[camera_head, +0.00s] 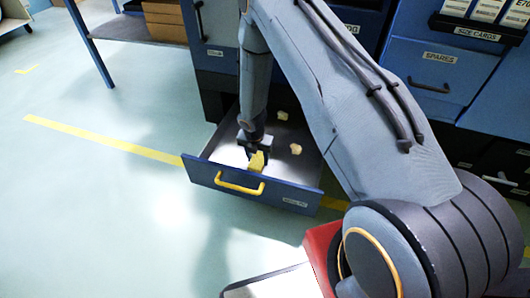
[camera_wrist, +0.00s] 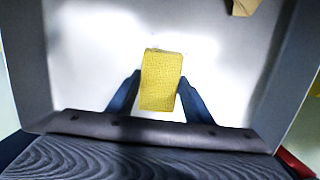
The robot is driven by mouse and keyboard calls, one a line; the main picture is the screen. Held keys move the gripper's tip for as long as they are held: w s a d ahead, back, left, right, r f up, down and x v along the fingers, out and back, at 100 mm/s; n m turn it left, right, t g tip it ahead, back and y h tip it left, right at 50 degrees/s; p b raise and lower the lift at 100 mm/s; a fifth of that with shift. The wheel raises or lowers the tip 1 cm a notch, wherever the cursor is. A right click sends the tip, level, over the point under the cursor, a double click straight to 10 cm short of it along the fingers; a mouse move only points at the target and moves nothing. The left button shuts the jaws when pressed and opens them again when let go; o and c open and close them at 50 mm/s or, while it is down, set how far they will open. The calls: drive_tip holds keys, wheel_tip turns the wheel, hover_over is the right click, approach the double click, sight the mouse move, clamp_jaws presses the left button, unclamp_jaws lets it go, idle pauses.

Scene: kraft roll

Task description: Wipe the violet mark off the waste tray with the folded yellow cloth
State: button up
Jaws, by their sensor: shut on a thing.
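The folded yellow cloth (camera_wrist: 161,80) is held between the two blue fingers of my gripper (camera_wrist: 160,98) in the wrist view. In the head view my gripper (camera_head: 257,150) reaches down into the open drawer, with the yellow cloth (camera_head: 257,161) at its tip. The waste tray (camera_head: 229,157) is this pulled-out drawer, with a pale inside and a blue front with a yellow handle. Its pale floor (camera_wrist: 100,60) fills most of the wrist view. I see no violet mark in either view; the gripper and cloth hide part of the floor. I cannot tell whether the cloth touches the floor.
Crumpled tan scraps (camera_head: 295,149) lie in the right part of the tray, and one scrap (camera_wrist: 244,6) shows at the wrist view's top edge. The tray walls stand around the gripper. Blue drawer cabinets (camera_head: 437,75) stand behind. The floor at left is clear.

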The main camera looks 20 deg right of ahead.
drive_tip(key=shift+r+p, duration=0.95)
drive_tip(key=shift+r, duration=0.7)
